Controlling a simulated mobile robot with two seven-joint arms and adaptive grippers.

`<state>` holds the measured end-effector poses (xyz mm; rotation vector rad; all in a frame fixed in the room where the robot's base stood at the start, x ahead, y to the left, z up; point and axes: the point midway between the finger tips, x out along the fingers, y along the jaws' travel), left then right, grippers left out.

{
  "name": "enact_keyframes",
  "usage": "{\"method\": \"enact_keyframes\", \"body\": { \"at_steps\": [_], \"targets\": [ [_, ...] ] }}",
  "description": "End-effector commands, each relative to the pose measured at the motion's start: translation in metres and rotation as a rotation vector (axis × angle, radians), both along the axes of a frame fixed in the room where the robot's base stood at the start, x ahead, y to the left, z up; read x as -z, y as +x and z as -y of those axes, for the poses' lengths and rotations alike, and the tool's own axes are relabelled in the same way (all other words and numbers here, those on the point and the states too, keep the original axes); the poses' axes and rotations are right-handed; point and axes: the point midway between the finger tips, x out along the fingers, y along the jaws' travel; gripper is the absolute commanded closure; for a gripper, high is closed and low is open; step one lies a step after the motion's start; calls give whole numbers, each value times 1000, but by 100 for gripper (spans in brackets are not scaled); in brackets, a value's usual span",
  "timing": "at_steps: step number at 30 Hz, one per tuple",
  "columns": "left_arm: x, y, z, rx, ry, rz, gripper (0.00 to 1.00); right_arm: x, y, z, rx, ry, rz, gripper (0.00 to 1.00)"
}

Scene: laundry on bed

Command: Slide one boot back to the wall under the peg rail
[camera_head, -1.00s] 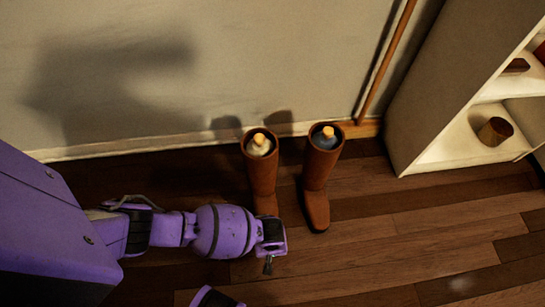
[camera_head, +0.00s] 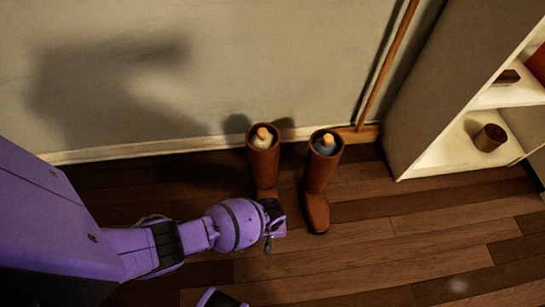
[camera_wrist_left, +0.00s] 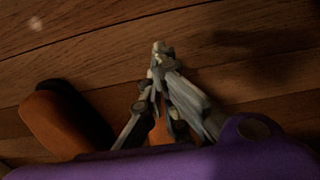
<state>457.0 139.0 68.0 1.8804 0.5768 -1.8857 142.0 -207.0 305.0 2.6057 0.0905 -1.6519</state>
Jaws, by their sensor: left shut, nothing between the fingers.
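Two tall brown boots stand upright side by side near the wall. The left boot (camera_head: 263,163) has a cream insert with a wooden knob in its top. The right boot (camera_head: 317,185) has a blue insert and stands with its toe pointing away from the wall. My left gripper (camera_head: 268,246) is shut and empty, low at the left boot's toe, which it largely hides. Contact cannot be told for certain. In the left wrist view the shut fingers (camera_wrist_left: 158,52) point over the floor, with the right boot's toe (camera_wrist_left: 58,122) at the left.
The pale wall (camera_head: 210,70) and its baseboard run behind the boots. A wooden pole (camera_head: 388,62) leans behind the right boot. A white shelf unit (camera_head: 430,90) stands at the right, holding a brown cup (camera_head: 489,138). The wooden floor (camera_head: 400,250) at front right is clear.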

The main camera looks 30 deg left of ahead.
Motion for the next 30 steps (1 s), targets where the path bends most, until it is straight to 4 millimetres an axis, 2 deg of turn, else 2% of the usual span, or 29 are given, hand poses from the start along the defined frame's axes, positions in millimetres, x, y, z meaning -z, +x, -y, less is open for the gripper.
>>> {"method": "enact_keyframes", "body": {
  "at_steps": [1, 6, 12, 19, 30],
  "targets": [
    [0, 18, -11, -8, 2, 7, 100, 4, -3, 0, 5, 1, -7, 60],
    [3, 60, -40, -4, 3, 4, 100, 21, -9, 0, 6, -1, -30, 60],
    [3, 94, -63, -2, 2, 2, 100, 29, -3, 3, -19, -6, -29, 60],
    [0, 103, -69, 1, 1, 3, 100, 26, 8, 3, -33, -8, -12, 60],
    [-1, 99, -69, 0, 1, 3, 100, 25, 1, 2, -28, -6, -21, 60]
  ]
}}
